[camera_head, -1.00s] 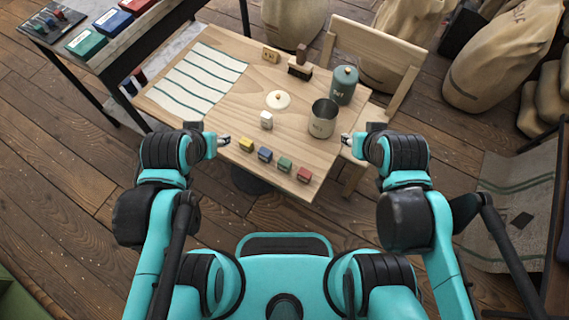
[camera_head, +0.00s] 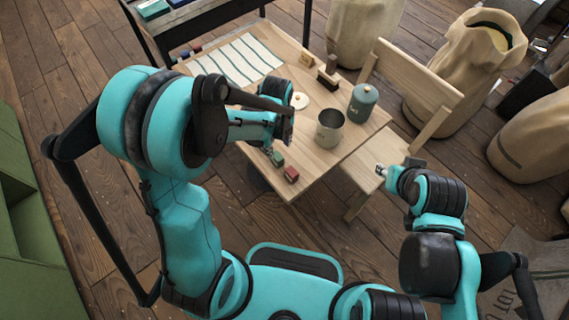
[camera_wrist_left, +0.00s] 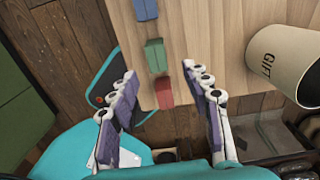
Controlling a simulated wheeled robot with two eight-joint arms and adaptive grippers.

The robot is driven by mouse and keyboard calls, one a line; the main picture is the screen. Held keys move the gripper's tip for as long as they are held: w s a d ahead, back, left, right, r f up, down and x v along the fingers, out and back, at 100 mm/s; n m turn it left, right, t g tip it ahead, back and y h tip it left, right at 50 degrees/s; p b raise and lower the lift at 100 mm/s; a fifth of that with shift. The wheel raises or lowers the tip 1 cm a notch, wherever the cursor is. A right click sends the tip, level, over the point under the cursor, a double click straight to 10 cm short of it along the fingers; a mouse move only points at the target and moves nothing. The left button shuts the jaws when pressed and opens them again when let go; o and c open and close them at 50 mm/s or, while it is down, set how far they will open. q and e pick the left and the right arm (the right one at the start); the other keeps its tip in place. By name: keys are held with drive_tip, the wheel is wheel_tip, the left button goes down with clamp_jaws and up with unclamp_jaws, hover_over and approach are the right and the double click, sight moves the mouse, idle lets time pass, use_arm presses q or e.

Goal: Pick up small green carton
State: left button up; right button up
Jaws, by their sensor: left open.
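The small green carton (camera_head: 278,158) stands near the front edge of the wooden table, partly hidden by my left gripper (camera_head: 271,149) in the head view. In the left wrist view, the green carton (camera_wrist_left: 155,56) sits between a blue carton (camera_wrist_left: 145,9) and a red carton (camera_wrist_left: 163,92). My left gripper (camera_wrist_left: 158,74) is open and empty, its fingers spread either side of the row; the red carton is nearest the space between them. My right gripper (camera_head: 382,171) is off the table's right side, near the chair; its jaws are too small to read.
A white lid (camera_head: 299,100), a brush (camera_head: 327,76) and a striped cloth (camera_head: 238,60) lie farther back. A chair (camera_head: 415,85) stands at the table's right.

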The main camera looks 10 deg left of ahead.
sight(277, 156)
use_arm(q)
wheel_tip(277, 156, down, 3)
drive_tip(key=shift+a+f+b, duration=0.1)
drive_tip(key=shift+b, duration=0.5)
drive_tip(key=f, duration=0.1)
drive_tip(key=f+b, duration=0.2)
drive_tip(key=f, duration=0.1)
drive_tip(key=shift+a+f, duration=0.1)
drive_tip(key=shift+a, duration=0.15)
drive_tip(key=shift+f+b, duration=0.35)
drive_tip(key=shift+f, duration=0.05)
drive_tip(key=shift+r, duration=0.1)
drive_tip(key=shift+c, duration=1)
clamp_jaws()
